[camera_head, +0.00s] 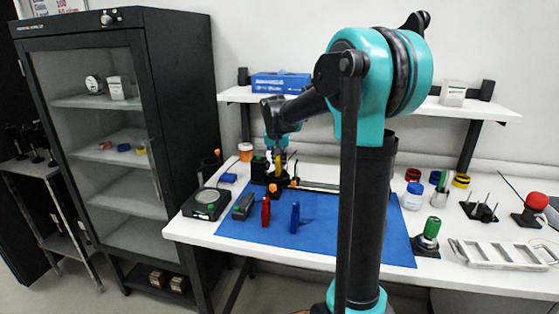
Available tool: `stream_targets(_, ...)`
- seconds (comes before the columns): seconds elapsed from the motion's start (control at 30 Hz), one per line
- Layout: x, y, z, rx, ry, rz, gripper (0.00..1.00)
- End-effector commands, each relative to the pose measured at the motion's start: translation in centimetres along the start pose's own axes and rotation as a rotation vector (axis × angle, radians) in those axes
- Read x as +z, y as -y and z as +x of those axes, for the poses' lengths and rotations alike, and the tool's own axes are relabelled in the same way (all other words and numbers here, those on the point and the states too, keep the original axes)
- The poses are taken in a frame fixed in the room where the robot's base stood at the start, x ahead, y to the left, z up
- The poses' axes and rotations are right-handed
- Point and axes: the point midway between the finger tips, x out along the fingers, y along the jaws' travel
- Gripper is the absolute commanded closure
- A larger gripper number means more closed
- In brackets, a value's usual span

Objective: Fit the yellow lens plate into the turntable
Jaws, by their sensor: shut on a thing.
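My gripper (276,153) is small in the head view, pointing down over the back left of the bench. It is shut on the yellow lens plate (278,163), of which only a small yellow patch shows between and below the fingers. Directly beneath is the black spectrometer (272,184) with orange knobs, standing at the back edge of the blue mat. Its turntable is largely hidden by the gripper and too small to make out. I cannot tell whether the plate touches the turntable.
On the blue mat (330,233) stand a red tool (266,211) and a blue tool (295,217). A black scale-like device (206,204) is at left. A white rack (505,253) and a green-topped item (430,233) are at right. A shelf (235,95) runs behind.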

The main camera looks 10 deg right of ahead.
Motion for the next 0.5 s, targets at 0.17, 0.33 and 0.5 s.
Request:
stream_targets(0.17, 0.19, 0.00, 0.45, 0.000, 0.000, 0.000, 1.00)
stream_targets(0.33, 0.24, -0.01, 0.56, 0.000, 0.000, 0.000, 1.00)
stream_targets(0.5, 0.25, -0.01, 0.55, 0.000, 0.000, 0.000, 0.83)
